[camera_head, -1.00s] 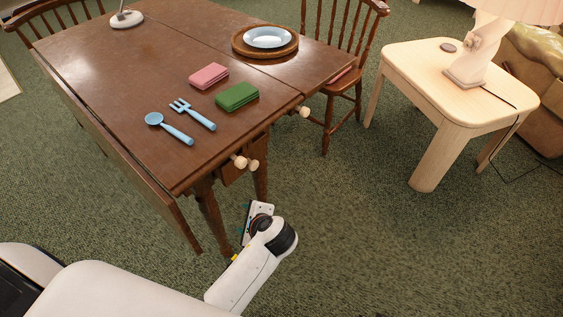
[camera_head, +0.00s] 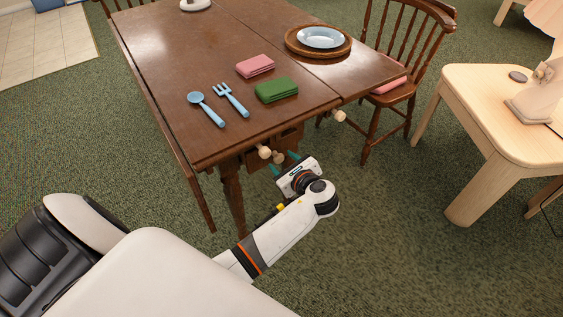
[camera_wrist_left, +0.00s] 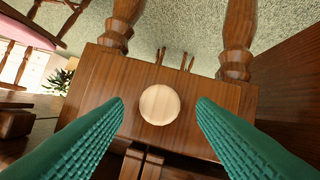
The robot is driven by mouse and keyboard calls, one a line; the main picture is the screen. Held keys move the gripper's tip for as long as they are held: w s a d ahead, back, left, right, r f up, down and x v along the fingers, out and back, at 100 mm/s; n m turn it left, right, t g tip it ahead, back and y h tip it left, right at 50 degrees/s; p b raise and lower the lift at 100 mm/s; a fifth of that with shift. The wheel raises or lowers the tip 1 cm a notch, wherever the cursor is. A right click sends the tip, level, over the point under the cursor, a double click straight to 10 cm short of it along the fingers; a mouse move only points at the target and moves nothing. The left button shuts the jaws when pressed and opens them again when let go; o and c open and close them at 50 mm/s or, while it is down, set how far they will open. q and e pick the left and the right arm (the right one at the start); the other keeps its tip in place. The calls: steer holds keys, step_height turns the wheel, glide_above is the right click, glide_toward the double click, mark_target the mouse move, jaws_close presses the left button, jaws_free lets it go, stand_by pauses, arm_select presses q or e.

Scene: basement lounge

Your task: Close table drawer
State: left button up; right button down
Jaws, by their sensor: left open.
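The dark brown wooden table (camera_head: 185,60) stands ahead of me. In the left wrist view, a brown drawer front (camera_wrist_left: 205,95) carries one round knob (camera_wrist_left: 160,105). My left gripper (camera_head: 283,163) is open and empty just below the table edge. Its teal fingers lie either side of the knob in the left wrist view, with no clear contact. How far the drawer stands out is hard to tell. My right gripper is out of view.
On the tabletop lie a blue spoon (camera_head: 206,109), a blue fork (camera_head: 231,99), a pink cloth (camera_head: 255,66), a green cloth (camera_head: 277,89) and a plate (camera_head: 320,38). A chair (camera_head: 398,80) stands at right, near a pale side table (camera_head: 480,120). Carpet between is clear.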

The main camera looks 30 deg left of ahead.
mark_target(273, 151)
arm_select(q)
steer(key=shift+x, duration=0.9)
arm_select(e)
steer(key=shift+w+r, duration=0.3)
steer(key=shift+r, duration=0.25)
arm_select(q)
steer(key=shift+c, duration=0.2)
jaws_close()
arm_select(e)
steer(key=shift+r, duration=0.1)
